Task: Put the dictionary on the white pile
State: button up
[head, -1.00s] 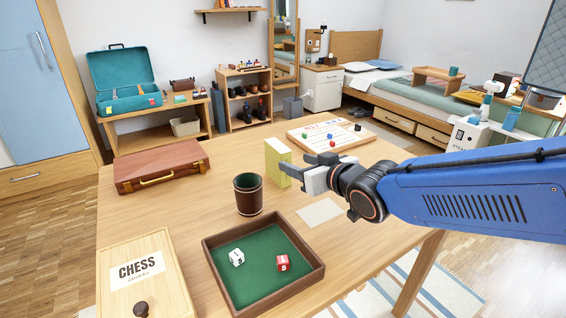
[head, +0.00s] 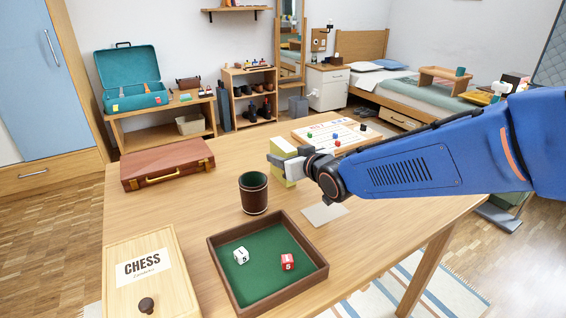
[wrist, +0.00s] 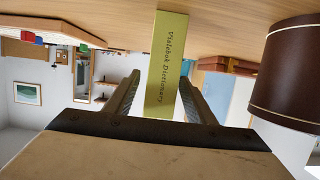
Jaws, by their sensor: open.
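The dictionary (wrist: 168,62) is a yellow-green book standing upright on the table, its title readable in the wrist view. In the head view the dictionary (head: 290,183) is partly hidden behind my gripper (head: 288,164). In the wrist view my gripper (wrist: 160,92) is open, with one finger on each side of the book's lower-pictured end. I cannot tell whether either finger touches it. The white pile (head: 325,213) is a flat, pale stack on the table, just in front of my gripper and right of the dice tray, with nothing on it.
A dark dice cup (head: 254,193) stands close to the left of the book. A green-lined tray (head: 216,272) with two dice lies in front. A chess box (head: 118,247), a brown case (head: 165,179) and a game board (head: 310,127) are also on the table.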

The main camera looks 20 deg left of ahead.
jog(key=x, duration=0.5)
jog(key=shift+r, duration=0.3)
grip_shut()
